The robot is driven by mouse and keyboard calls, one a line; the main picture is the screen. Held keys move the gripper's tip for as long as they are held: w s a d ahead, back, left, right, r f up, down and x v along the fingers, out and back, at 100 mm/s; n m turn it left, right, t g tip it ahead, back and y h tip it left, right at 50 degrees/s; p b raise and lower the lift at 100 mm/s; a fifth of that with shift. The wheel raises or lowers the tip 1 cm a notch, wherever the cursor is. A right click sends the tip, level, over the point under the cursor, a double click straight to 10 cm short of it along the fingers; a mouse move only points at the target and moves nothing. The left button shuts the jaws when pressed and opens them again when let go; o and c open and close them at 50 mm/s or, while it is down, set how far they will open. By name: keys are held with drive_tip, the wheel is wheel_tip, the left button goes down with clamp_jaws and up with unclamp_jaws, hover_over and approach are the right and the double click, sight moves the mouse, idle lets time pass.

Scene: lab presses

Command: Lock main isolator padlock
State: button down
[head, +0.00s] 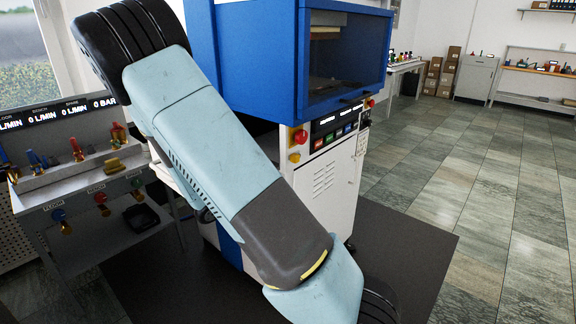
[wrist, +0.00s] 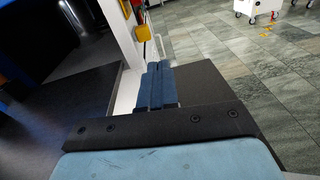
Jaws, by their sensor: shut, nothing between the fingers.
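In the wrist view my gripper (wrist: 160,68) shows as two blue fingers pressed together, with nothing between them. Just beyond the fingertips, a yellow and red fitting (wrist: 143,32) sits at the edge of a pale upright panel. It may be the isolator, but I cannot make out a padlock on it. In the head view a small red knob (head: 370,103) sits on the right side of the blue and white press (head: 325,190). My gripper is not visible there; my arm crosses in front of the press.
A bench with valves and flow displays (head: 60,115) stands at the left. A dark mat (head: 405,240) lies under the press. The tiled floor (head: 470,180) to the right is open. A white wheeled cart (wrist: 258,8) stands at the top right of the wrist view.

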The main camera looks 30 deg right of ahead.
sight(294, 161)
drive_tip(key=shift+w+a+f+n+t, duration=0.2)
drive_tip(key=shift+w+a+n+t, duration=0.05)
drive_tip(key=shift+w+n+t, duration=0.15)
drive_tip(key=shift+w+a+f+n+t, duration=0.2)
drive_tip(key=shift+w+n+t, duration=0.1)
drive_tip(key=shift+n, duration=0.1)
drive_tip(key=x, duration=1.4)
drive_tip(key=shift+r, duration=0.15)
